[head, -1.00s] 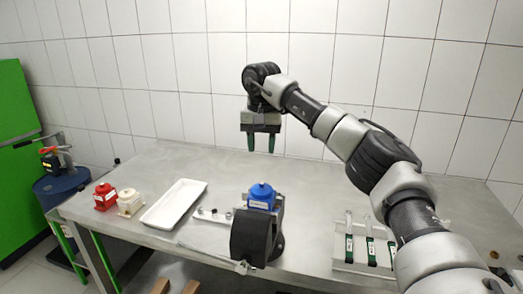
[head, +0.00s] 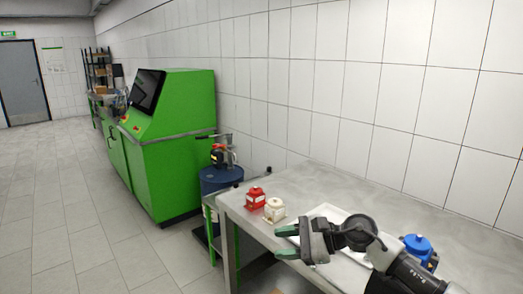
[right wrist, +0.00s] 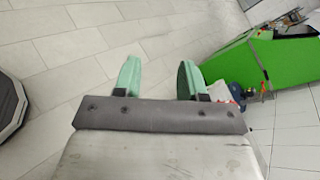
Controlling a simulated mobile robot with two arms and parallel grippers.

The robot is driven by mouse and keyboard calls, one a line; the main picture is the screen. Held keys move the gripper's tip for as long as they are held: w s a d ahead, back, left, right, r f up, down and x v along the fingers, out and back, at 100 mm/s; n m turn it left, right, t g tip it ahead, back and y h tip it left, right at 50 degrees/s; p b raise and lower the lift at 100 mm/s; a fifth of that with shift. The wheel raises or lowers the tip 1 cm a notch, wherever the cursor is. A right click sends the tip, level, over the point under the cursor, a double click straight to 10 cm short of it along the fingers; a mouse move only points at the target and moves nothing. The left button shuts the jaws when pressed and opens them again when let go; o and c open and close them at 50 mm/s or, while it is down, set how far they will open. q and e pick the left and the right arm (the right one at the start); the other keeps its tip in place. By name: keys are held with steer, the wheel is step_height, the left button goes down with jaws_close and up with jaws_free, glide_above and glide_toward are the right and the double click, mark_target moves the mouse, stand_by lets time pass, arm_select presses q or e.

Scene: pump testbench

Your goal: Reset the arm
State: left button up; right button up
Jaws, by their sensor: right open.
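My right gripper (head: 282,243) is in the lower right of the head view, over the table's front left part, pointing left. Its two green fingers are apart and nothing is between them. In the right wrist view the fingers (right wrist: 158,80) stand apart with grey tiled floor beyond. My right arm (head: 395,275) comes in from the lower right corner and partly covers the white tray. My left gripper is not in view.
The metal table (head: 330,180) holds a red pump (head: 256,198), a cream pump (head: 274,210), a white tray (head: 327,212) and a blue pump (head: 419,250). A blue barrel (head: 213,184) and a green machine (head: 170,140) stand left of it. The floor (head: 70,230) at left is clear.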

steer(key=s+a+r+m+t+y, duration=0.2)
steer(key=s+a+m+t+y, duration=0.15)
steer(key=m+t, duration=0.45)
steer(key=s+d+f+n+h, duration=0.7)
steer(key=d+f+n+h, duration=0.15)
steer(key=n, duration=0.65)
steer(key=s+d+f+n+h, duration=0.8)
steer(key=f+n+h, duration=0.2)
steer(key=n, duration=0.6)
steer(key=s+d+f+m+g+y, duration=0.1)
steer(key=s+f+m+g, duration=0.25)
steer(key=s, duration=0.45)
steer(key=s+d+f+m+g, duration=0.1)
steer(key=s+f+m+g, duration=0.2)
steer(key=s, duration=0.5)
step_height(320, 180, down, 28)
steer(key=s+g, duration=0.2)
steer(key=g, duration=0.1)
steer(key=s+d+f, duration=0.3)
steer(key=s+f, duration=1)
steer(key=s, duration=0.2)
steer(key=shift+s+f, duration=0.15)
